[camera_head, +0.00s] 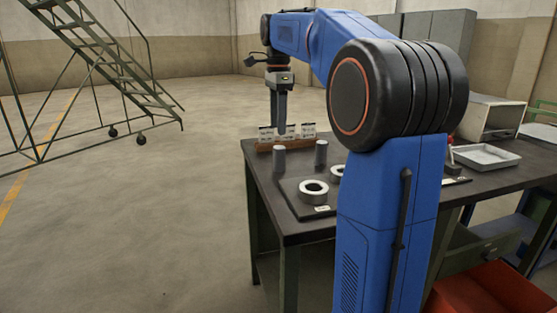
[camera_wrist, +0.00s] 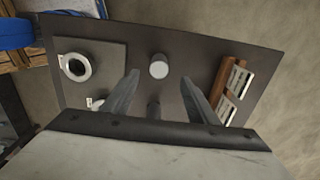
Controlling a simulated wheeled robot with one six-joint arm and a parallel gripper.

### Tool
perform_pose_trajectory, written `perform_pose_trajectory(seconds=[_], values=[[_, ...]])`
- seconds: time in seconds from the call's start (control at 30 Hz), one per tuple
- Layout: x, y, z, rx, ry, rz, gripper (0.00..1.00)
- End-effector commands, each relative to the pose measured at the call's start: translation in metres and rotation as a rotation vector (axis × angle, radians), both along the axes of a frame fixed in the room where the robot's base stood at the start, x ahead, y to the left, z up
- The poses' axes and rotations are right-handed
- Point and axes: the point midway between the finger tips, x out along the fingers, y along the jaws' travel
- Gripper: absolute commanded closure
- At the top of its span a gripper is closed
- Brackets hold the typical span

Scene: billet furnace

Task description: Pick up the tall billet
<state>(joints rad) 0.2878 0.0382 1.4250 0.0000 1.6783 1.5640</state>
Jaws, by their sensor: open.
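Two upright grey cylindrical billets stand on the dark table in the head view, a left one (camera_head: 279,160) and a right one (camera_head: 321,154). A darker, smaller round shape (camera_wrist: 153,109) shows between the fingers, partly hidden by my gripper body. My gripper (camera_wrist: 158,80) is open and empty, pointing down over the table. It hangs above the far left part of the table in the head view (camera_head: 280,120).
A wooden holder with several cards (camera_head: 265,147) stands at the far table edge, close to the billets. A dark mat (camera_wrist: 107,58) carries a pale ring (camera_head: 314,191). A white tray (camera_head: 487,157) lies at right. A red bin (camera_head: 490,290) is below.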

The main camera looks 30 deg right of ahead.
Motion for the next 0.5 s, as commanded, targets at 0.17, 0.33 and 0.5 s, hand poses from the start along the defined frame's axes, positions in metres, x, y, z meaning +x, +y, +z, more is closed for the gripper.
perform_pose_trajectory(seconds=[0.17,0.33,0.5], values=[[-0.001,0.0,-0.031,0.001,0.003,0.0,0.47],[-0.001,0.0,-0.05,0.0,0.001,0.001,0.47],[-0.001,0.0,-0.058,0.0,0.001,0.001,0.47]])
